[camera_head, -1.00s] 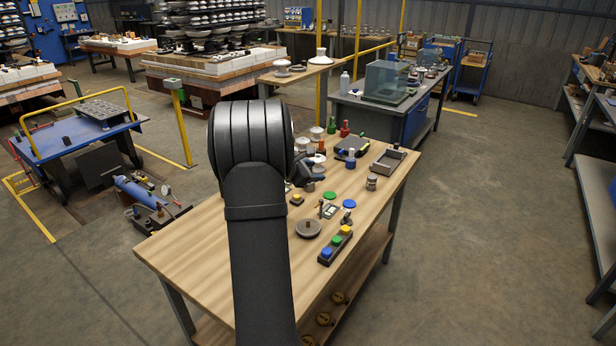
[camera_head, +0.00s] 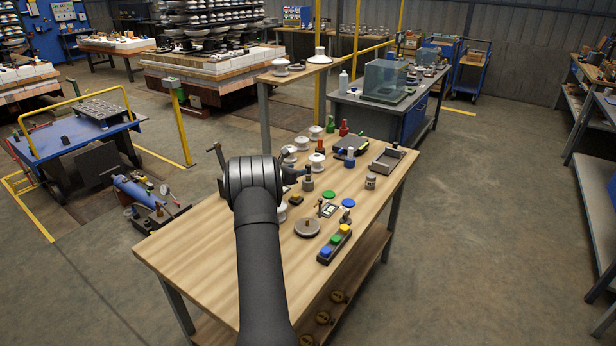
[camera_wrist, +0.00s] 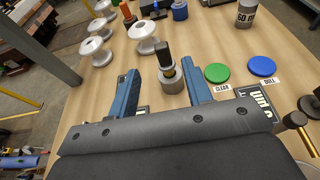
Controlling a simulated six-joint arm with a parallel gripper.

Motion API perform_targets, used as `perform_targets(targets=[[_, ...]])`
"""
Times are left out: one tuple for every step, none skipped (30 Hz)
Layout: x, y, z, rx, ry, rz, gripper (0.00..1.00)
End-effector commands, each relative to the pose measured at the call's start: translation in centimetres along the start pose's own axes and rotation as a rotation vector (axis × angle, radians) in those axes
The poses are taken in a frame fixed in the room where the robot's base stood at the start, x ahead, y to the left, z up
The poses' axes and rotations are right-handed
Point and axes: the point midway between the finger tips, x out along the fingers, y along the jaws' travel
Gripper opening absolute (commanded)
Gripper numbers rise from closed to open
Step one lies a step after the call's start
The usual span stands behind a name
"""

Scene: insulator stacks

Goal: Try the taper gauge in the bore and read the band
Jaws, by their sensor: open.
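A black-handled tool with a brass-coloured collar, likely the taper gauge (camera_wrist: 163,54), stands upright in a grey round holder (camera_wrist: 171,82) in the wrist view. It also shows in the head view (camera_head: 308,180). My gripper (camera_wrist: 160,68) is open, with its blue fingers to the left and right of the gauge. I cannot tell whether either finger touches it. In the head view my arm hides most of the gripper. White insulators (camera_wrist: 144,32) with grey metal fittings stand left of and beyond the gauge; which bore is meant I cannot tell.
A green disc (camera_wrist: 217,73) labelled CLEAR and a blue disc (camera_wrist: 262,66) lie right of the gauge. A grey round plate (camera_head: 307,227), a block with coloured buttons (camera_head: 335,244) and a grey tray (camera_head: 388,161) are on the bench. The bench's near left (camera_head: 195,250) is bare.

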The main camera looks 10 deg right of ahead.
Motion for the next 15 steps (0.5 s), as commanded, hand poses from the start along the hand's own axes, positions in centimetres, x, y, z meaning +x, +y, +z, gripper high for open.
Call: perform_targets(targets=[[1.0,-0.1,-0.1,0.000,0.000,-0.002,0.45],[1.4,-0.1,-0.1,0.001,-0.001,-0.002,0.45],[1.9,-0.1,0.0,0.001,-0.001,-0.002,0.45],[2.2,0.0,0.0,0.001,-0.001,-0.001,0.45],[2.5,0.0,-0.1,0.001,0.000,-0.001,0.45],[2.9,0.0,0.0,0.002,-0.001,-0.001,0.45],[3.1,0.0,0.0,0.001,-0.001,0.000,0.45],[3.2,-0.1,0.0,0.000,-0.001,0.000,0.45],[3.4,-0.1,0.0,0.000,-0.001,0.000,0.45],[3.5,-0.1,0.0,0.000,-0.001,0.000,0.45],[3.6,-0.1,0.0,0.000,-0.001,0.000,0.45],[3.8,-0.1,0.0,0.000,0.000,-0.001,0.45],[3.9,-0.1,0.0,0.001,0.000,-0.001,0.45],[4.2,-0.1,0.0,0.002,0.000,-0.002,0.45],[4.6,-0.1,0.0,0.002,-0.001,-0.002,0.45]])
